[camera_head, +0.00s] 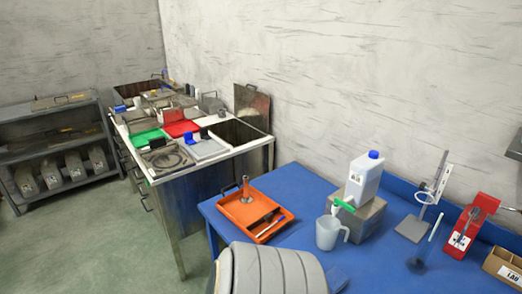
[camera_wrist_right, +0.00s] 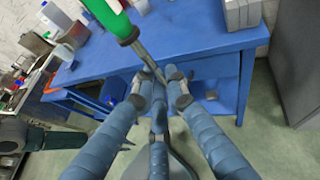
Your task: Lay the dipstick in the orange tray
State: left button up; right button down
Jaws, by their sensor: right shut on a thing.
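The orange tray (camera_head: 233,222) lies on the left part of the blue table in the head view. A metal piece with an upright stem (camera_head: 246,190) and a small tool (camera_head: 270,224) are in it. In the right wrist view, my right gripper (camera_wrist_right: 160,80) is shut on the metal shaft of a green-handled rod (camera_wrist_right: 118,27), which looks like the dipstick. The handle sticks up past the fingertips; the shaft's lower end is hard to see. My right gripper is not seen in the head view. My left gripper is not visible.
A white jug (camera_head: 363,180) with a blue cap and green tap stands on a grey block (camera_head: 365,216). A clear pitcher (camera_head: 327,235) is below the tap. A stand (camera_head: 412,228), a red holder (camera_head: 470,225) and a cardboard box (camera_head: 505,263) stand at right.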

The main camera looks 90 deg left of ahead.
aim_at(265, 210)
jog(key=k+j+u, duration=0.15)
jog(key=u, duration=0.25)
jog(key=k+j+u, duration=0.1)
jog(key=j+u, duration=0.7)
jog(key=k+j+u, duration=0.1)
jog(key=j+u, duration=0.7)
jog(key=i+j, duration=0.1)
jog(key=j, duration=0.35)
jog(key=i+j+u, duration=0.1)
jog(key=j, duration=0.3)
jog(key=i+j, duration=0.1)
jog(key=j, duration=0.35)
jog(key=i+j+u, duration=0.1)
jog(key=j, duration=0.3)
